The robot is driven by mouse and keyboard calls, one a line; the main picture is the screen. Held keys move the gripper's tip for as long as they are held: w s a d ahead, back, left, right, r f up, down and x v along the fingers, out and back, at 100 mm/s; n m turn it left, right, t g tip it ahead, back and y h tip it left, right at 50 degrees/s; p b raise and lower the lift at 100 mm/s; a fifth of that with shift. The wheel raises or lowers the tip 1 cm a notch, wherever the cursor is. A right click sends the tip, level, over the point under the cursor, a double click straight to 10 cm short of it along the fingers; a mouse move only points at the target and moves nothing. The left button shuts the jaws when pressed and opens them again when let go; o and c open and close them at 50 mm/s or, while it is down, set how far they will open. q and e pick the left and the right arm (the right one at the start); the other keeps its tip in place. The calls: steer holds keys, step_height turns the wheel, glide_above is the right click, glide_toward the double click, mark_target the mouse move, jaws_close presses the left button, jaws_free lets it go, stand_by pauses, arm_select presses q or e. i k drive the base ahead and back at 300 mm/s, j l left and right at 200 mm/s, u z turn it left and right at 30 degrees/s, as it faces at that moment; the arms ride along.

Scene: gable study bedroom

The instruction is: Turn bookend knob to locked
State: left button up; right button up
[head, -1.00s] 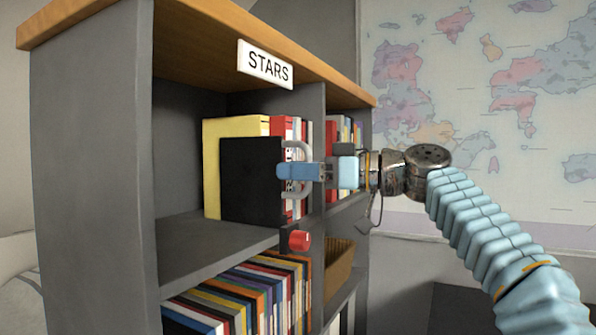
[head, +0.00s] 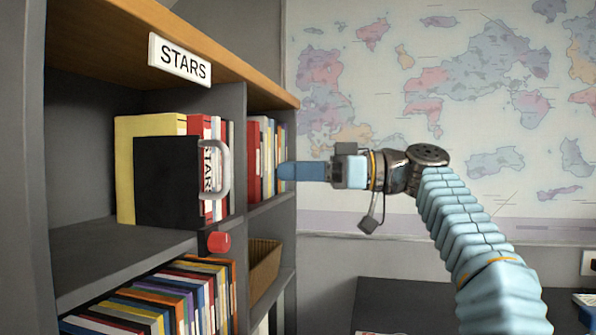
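The black bookend (head: 166,185) stands on the middle shelf, against a yellow book and red and white books. A grey U-shaped handle (head: 224,168) stands at its right, by the books. A red knob (head: 219,242) on a dark mount sits at the shelf's front edge, below the handle. No lock marking is readable on it. My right gripper (head: 285,171) reaches in from the right, its blue fingers pointing left. It is right of the handle and above the knob, apart from both in the picture. The fingers show side-on, so their gap is hidden. My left gripper is out of view.
The grey bookcase has a wooden top (head: 200,40) and a STARS sign (head: 180,59). Upright dividers (head: 240,140) flank the bays. Books and a wicker basket (head: 264,266) fill the lower shelves. A map (head: 450,110) covers the wall behind my arm.

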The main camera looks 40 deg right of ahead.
mark_target(218, 242)
steer(key=k+j, duration=1.15)
steer(key=j, duration=0.3)
